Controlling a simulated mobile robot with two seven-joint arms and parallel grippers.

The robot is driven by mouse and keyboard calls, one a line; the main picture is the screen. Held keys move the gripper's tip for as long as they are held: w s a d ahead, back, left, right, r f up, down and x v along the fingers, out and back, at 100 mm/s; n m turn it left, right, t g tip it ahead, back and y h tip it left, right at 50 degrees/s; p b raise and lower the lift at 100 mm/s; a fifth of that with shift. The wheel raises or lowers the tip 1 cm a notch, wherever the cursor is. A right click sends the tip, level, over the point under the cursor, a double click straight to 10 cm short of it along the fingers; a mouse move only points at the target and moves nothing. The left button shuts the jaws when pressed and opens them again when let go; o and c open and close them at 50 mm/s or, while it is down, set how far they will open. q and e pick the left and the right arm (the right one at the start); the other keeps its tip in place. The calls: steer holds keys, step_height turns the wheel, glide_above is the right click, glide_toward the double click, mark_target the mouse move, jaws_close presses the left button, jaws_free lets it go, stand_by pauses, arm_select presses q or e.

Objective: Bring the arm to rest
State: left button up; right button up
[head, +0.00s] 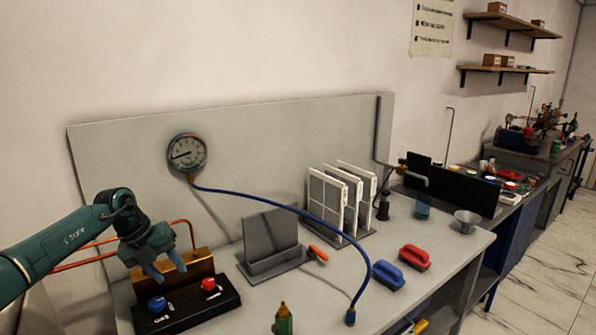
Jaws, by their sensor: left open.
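My left arm comes in from the left, and its gripper (165,267) hangs above the left part of the grey bench. Its jaws are open, with bluish fingertips pointing down and nothing visible between them. It is in front of a brass block (199,268) and just above a black box (190,305) with a blue knob (157,304) and a red knob (208,284). Whether the fingers touch the brass block cannot be told. My right gripper is not in view.
A round gauge (187,153) on the back panel feeds a blue hose (300,212) arching across the bench. A grey stand (270,244), white framed panels (335,200), blue brush (388,275), red brush (414,257) and green bottle (284,321) stand around. The bench's front middle is fairly clear.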

arm_select(q)
steer(key=d+f+m+t+h, duration=0.2)
steer(key=d+h, duration=0.5)
steer(key=d, duration=1.4)
steer(key=s+d+r+n+t+h, duration=0.3)
steer(key=s+d+r+n+t, duration=0.15)
steer(key=d+n+t, duration=0.35)
steer(key=s+a+f+n+y, duration=1)
steer(key=a+n+y, duration=0.35)
steer(key=n, duration=0.65)
steer(key=s+a+f+n+g, duration=0.1)
steer(key=s+f+n+g, duration=0.3)
steer(key=s, duration=0.8)
steer(key=s+a+f+g, duration=0.15)
steer(key=s+g, duration=0.35)
steer(key=s, duration=0.6)
steer(key=w+d+f+t+h, duration=0.1)
steer(key=w+d+f+t, duration=0.2)
steer(key=f, duration=0.2)
steer(key=w+d+f+m+t+h, duration=0.1)
steer(key=w+d+f+t+h, duration=0.1)
steer(key=f, duration=0.3)
steer(key=shift+w+d+t, duration=0.4)
steer(key=shift+d+t, duration=0.1)
steer(key=shift+t, duration=0.3)
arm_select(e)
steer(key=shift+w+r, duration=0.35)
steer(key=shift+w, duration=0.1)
